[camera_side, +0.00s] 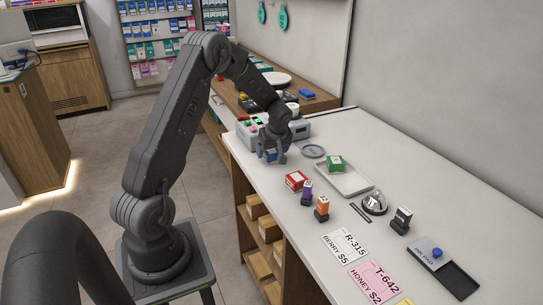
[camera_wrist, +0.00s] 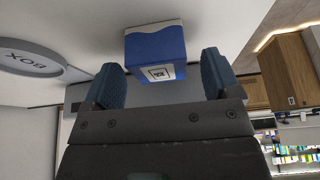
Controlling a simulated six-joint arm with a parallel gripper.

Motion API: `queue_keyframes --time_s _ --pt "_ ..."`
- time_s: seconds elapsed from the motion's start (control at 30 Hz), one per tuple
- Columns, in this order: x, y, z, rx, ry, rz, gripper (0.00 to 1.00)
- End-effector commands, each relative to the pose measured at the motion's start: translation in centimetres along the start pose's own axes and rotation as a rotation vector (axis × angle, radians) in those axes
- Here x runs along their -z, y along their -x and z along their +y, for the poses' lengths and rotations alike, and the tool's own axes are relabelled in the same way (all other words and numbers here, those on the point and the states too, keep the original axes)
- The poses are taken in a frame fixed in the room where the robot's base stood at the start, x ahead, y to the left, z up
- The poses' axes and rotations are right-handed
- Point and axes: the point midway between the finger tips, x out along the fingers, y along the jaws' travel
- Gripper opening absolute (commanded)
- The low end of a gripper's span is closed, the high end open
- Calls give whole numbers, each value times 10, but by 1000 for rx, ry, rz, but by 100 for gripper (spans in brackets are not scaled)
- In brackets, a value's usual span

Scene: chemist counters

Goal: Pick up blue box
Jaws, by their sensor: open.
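The blue box (camera_wrist: 156,52), with a white band and a small square label, stands on the counter in the wrist view. It sits between and just beyond the two fingertips of my gripper (camera_wrist: 161,78). The fingers are open, with a gap visible on each side of the box. In the side view my gripper (camera_side: 273,155) points down at the far left part of the counter, and a bit of the blue box (camera_side: 270,156) shows among the fingers, mostly hidden.
A grey round dish (camera_side: 313,151) lies right of my gripper. A red box (camera_side: 294,181) and a grey tray (camera_side: 350,184) with a green box (camera_side: 336,163) are nearer. A white-grey device (camera_side: 254,134) stands behind. A bell (camera_side: 374,203) is further right.

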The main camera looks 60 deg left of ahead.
Motion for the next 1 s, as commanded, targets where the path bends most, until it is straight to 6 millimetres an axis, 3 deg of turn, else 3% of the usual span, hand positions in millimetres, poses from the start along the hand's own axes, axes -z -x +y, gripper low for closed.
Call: queue_keyframes --time_s 0.1,0.37,0.93,1.0 --pt "0 -12 0 0 -1 -1 83" --pt "0 -14 0 -1 0 0 83" --pt "0 -14 0 -1 -1 0 29" --pt "0 -14 0 -2 0 0 28"
